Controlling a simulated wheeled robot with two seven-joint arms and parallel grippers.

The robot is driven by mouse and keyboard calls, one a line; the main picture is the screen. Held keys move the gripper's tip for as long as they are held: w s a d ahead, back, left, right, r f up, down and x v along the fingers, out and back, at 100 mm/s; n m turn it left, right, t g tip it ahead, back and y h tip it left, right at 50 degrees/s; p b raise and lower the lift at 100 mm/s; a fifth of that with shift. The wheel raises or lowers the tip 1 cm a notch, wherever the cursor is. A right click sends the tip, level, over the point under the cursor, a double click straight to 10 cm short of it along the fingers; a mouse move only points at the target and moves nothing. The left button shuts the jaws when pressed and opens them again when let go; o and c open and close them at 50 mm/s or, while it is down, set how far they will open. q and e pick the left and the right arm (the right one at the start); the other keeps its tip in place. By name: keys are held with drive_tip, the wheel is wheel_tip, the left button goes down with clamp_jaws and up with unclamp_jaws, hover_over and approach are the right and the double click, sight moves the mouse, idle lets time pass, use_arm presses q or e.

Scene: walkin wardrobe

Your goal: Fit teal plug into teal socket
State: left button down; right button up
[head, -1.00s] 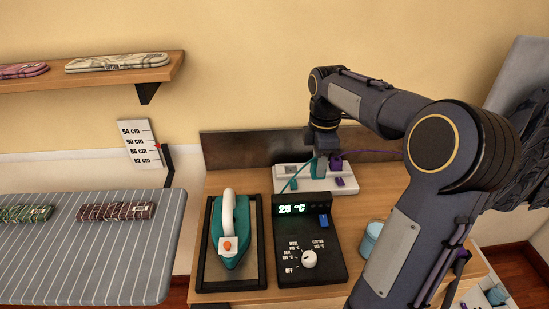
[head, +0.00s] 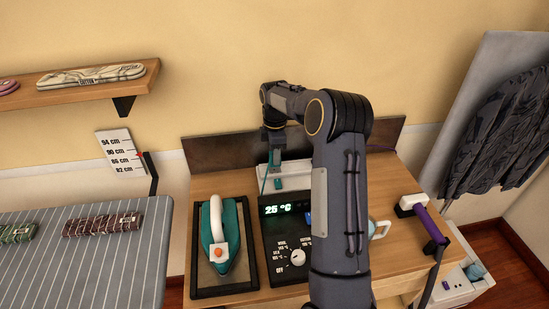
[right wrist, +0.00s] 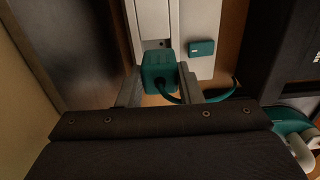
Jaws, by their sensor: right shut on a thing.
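My right gripper (head: 273,151) is over the left part of a white socket strip (head: 293,180) at the back of the wooden table. In the right wrist view its two fingers (right wrist: 159,86) are shut on the teal plug (right wrist: 158,64), one on each side. A teal cord leaves the plug and curves right. The plug overlaps the edge of the strip (right wrist: 200,18) close to a recess (right wrist: 153,44). A teal tab (right wrist: 201,48) marks the strip beside it. I cannot tell whether the plug touches the strip. My left gripper is not in view.
A teal iron (head: 219,240) rests on its dark tray, left of a black control box (head: 283,250) reading 25 °C. A purple-handled tool (head: 429,222) lies at the table's right. The striped ironing board (head: 80,260) is left. My arm hides the strip's right part.

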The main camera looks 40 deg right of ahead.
drive_tip(key=shift+w+f, duration=0.2)
drive_tip(key=shift+f, duration=1.7)
drive_tip(key=shift+f, duration=0.15)
drive_tip(key=o, duration=1)
